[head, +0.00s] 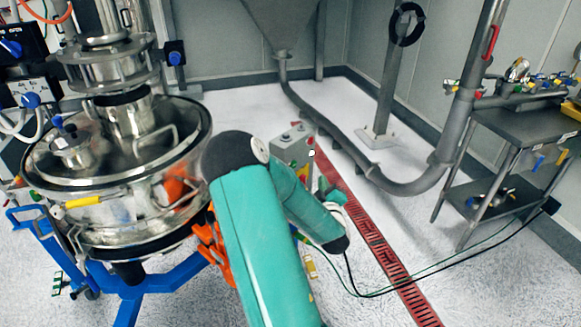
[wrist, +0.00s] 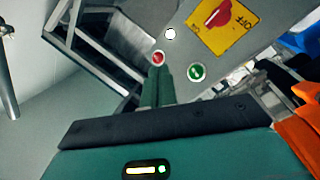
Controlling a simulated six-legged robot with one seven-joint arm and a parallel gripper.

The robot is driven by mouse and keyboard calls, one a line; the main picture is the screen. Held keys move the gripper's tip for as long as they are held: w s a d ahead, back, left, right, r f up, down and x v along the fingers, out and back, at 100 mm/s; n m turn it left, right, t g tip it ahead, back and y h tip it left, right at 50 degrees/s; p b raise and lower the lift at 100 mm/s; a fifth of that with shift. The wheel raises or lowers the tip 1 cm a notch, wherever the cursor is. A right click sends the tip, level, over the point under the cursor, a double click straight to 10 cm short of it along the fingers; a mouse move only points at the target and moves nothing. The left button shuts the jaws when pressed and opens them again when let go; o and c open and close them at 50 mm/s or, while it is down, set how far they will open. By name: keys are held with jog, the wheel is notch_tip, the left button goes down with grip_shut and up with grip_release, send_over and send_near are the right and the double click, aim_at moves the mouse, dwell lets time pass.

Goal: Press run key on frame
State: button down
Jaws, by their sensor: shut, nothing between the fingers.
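The grey control box (head: 292,146) stands behind my arm in the head view, its lower part hidden. In the wrist view its tilted grey panel (wrist: 185,45) carries a green round button (wrist: 196,72) with a white mark, a red round button (wrist: 158,58), a small white lamp (wrist: 170,34) and a red rotary switch on a yellow plate (wrist: 217,25). The green button appears to be the run key. My gripper (wrist: 160,70) is shut and empty. In the wrist view its tips lie just below the red button and left of the green one; contact cannot be told.
The steel sifter (head: 110,180) on its blue frame (head: 155,285) stands left of my arm, with orange parts (head: 211,245) between. A red floor grating (head: 390,270) runs beyond the box. Cables (head: 400,288) cross the floor to a steel table (head: 515,125) at right.

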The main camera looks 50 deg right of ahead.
send_near(297, 162)
jog(key=shift+w+d+r, duration=0.1)
jog(key=shift+w+d, duration=0.35)
jog(key=shift+d, duration=0.3)
jog(key=shift+w+d+f, duration=0.1)
jog(key=shift+w+d, duration=0.4)
jog(key=shift+d, duration=0.3)
jog(key=shift+w+d+r, duration=0.1)
jog(key=shift+w+d, duration=0.35)
jog(key=shift+d, duration=0.3)
jog(key=shift+w, duration=0.2)
dwell(0.3)
jog(key=shift+w, duration=0.25)
jog(key=shift+w, duration=0.45)
dwell(0.9)
jog(key=shift+s, duration=0.85)
jog(key=shift+s, duration=2.5)
